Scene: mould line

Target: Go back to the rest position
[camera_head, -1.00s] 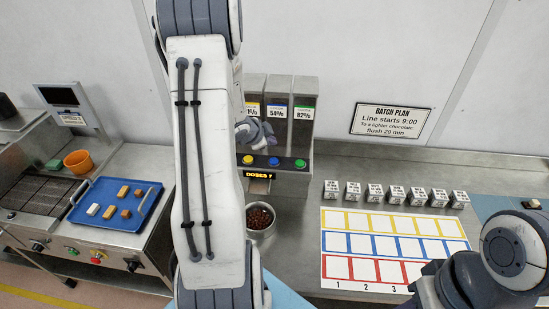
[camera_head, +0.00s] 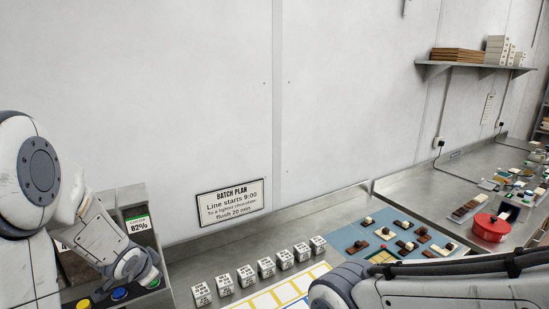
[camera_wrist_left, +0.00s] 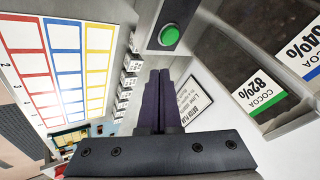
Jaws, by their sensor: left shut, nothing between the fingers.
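My left arm comes in from the left in the head view. Its wrist is over the dispenser's button panel, beside the green button (camera_head: 154,283), and hides part of the panel. In the left wrist view my left gripper (camera_wrist_left: 159,78) is shut, its dark fingers together with nothing between them. The green button (camera_wrist_left: 170,35) is just beyond the fingertips in that view, apart from them in the picture. My right arm crosses the lower right of the head view; its gripper is out of view.
Several white cubes (camera_head: 246,276) stand in a row behind the coloured grid sheet (camera_head: 264,302). A blue mat (camera_head: 352,234) with chocolates lies to the right. A red pot (camera_head: 490,227) stands on the far right counter. The cocoa dispenser (camera_head: 136,206) is close to my left arm.

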